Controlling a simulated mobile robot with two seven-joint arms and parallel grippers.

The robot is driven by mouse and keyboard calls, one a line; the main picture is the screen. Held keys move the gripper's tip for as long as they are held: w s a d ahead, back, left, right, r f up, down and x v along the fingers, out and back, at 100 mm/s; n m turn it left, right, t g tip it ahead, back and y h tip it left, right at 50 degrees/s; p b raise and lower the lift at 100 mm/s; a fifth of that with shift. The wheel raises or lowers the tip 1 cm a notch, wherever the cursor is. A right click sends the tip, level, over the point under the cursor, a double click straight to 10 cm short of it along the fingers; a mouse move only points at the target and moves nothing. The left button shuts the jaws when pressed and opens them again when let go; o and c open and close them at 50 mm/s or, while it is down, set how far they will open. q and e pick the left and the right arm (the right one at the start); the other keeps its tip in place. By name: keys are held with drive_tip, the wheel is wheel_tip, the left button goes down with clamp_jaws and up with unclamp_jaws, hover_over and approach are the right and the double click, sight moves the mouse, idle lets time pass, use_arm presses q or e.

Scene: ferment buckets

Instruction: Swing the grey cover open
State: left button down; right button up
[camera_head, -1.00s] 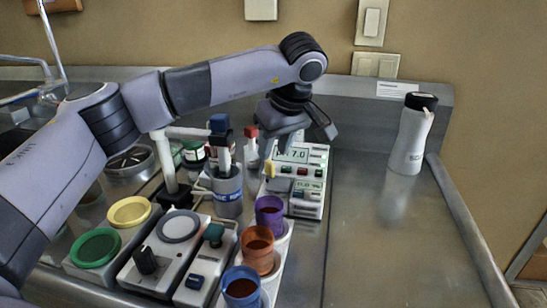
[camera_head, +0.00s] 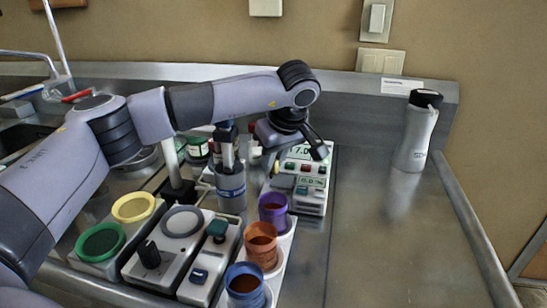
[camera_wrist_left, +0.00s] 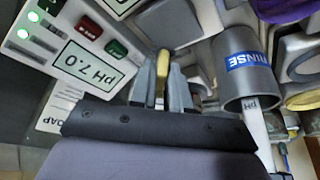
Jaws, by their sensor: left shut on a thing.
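My left gripper (camera_head: 272,158) reaches down between the grey rinse cup (camera_head: 230,188) and the pH meter (camera_head: 313,181). In the left wrist view its two fingers (camera_wrist_left: 162,86) are shut on a small yellow piece (camera_wrist_left: 163,64). I cannot tell whether the piece belongs to the grey cover. No grey cover can be made out for certain, as my arm and hand hide part of this area. My right gripper is not in view.
Purple (camera_head: 273,208), orange (camera_head: 261,246) and blue (camera_head: 245,287) cups stand in a row in front. A stirrer-like unit (camera_head: 181,222) is to their left. A white bottle (camera_head: 416,132) stands at the right. The steel counter (camera_head: 375,235) between is clear.

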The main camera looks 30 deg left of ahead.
use_arm(q)
drive_tip(key=shift+m, duration=0.4)
drive_tip(key=m+t+h+p, duration=0.1)
drive_tip(key=m, duration=0.2)
drive_tip(key=shift+m+t+h+p, duration=0.4)
drive_tip(key=shift+m+h, duration=0.5)
drive_tip(key=shift+m, duration=1.6)
drive_tip(key=c, duration=1.2)
unclamp_jaws()
drive_tip(key=shift+b+v, duration=0.3)
drive_tip(key=shift+v, duration=3.35)
